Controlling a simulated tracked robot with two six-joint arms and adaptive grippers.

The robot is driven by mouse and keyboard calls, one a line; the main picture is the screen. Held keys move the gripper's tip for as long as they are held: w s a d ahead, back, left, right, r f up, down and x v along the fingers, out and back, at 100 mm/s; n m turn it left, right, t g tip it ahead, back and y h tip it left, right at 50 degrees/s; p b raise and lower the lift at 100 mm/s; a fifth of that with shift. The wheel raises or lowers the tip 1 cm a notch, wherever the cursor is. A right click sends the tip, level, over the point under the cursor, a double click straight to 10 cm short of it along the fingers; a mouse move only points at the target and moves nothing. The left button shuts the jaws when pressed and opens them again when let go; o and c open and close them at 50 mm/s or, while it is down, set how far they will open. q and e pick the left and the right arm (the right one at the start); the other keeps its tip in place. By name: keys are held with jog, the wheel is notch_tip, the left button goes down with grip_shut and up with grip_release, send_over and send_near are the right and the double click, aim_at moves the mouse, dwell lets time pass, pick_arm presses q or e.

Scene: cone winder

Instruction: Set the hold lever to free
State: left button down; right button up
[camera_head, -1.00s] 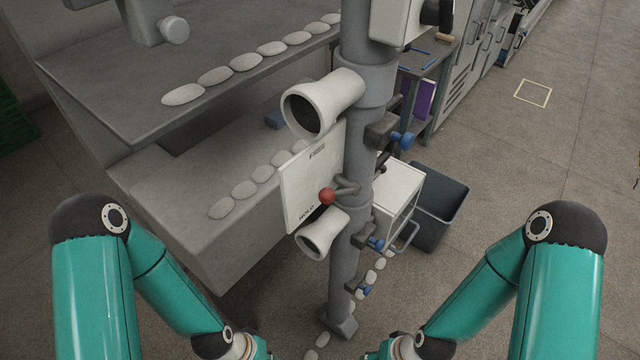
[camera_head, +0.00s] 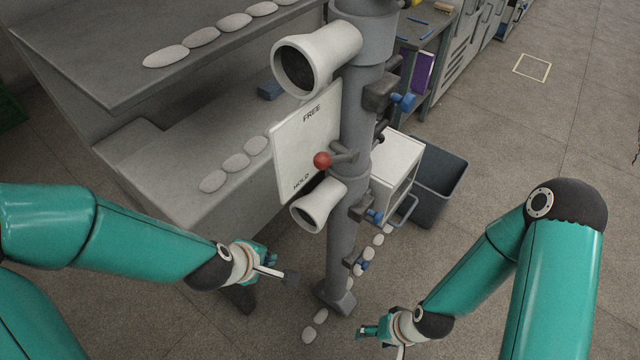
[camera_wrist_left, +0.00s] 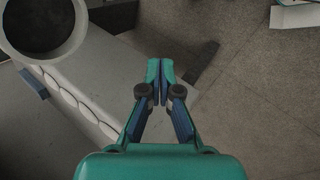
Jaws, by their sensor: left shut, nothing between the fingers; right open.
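The hold lever has a red ball knob (camera_head: 322,160) on a short grey arm at the post. A white plate (camera_head: 291,150) behind it reads FREE at the top and HOLD at the bottom. The knob sits in the lower half, nearer HOLD. My left gripper (camera_head: 282,272) is below and left of the lever, apart from it. In the left wrist view its fingers (camera_wrist_left: 160,70) are shut and empty; the lever does not show there. My right gripper (camera_head: 366,332) is open and empty, low near the frame's bottom edge, its fingers small in view.
A grey post (camera_head: 344,245) carries an upper white funnel (camera_head: 342,45) and a lower one (camera_head: 330,194), close to the lever. Blue-knobbed clamps (camera_head: 402,101) stick out on the right. Grey shelves (camera_head: 130,150) with white stones stand left. A dark bin (camera_head: 436,190) stands right.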

aim_at(338, 159)
pick_arm(q)
jog(key=s+d+r+n+t+h+b, duration=0.2)
jog(key=s+d+r+n+t, duration=0.1)
jog(key=r+n, duration=0.7)
jog(key=s+d+r+n+t+h+b, duration=0.25)
jog(key=r+n, duration=0.45)
jog(key=r, duration=0.6)
jog(key=w+d+f+b, duration=0.1)
jog(key=w+d+b, duration=0.1)
jog(key=w+d, duration=0.3)
jog(key=w, duration=0.4)
jog(key=shift+w+d, duration=0.2)
jog(key=shift+d, duration=0.1)
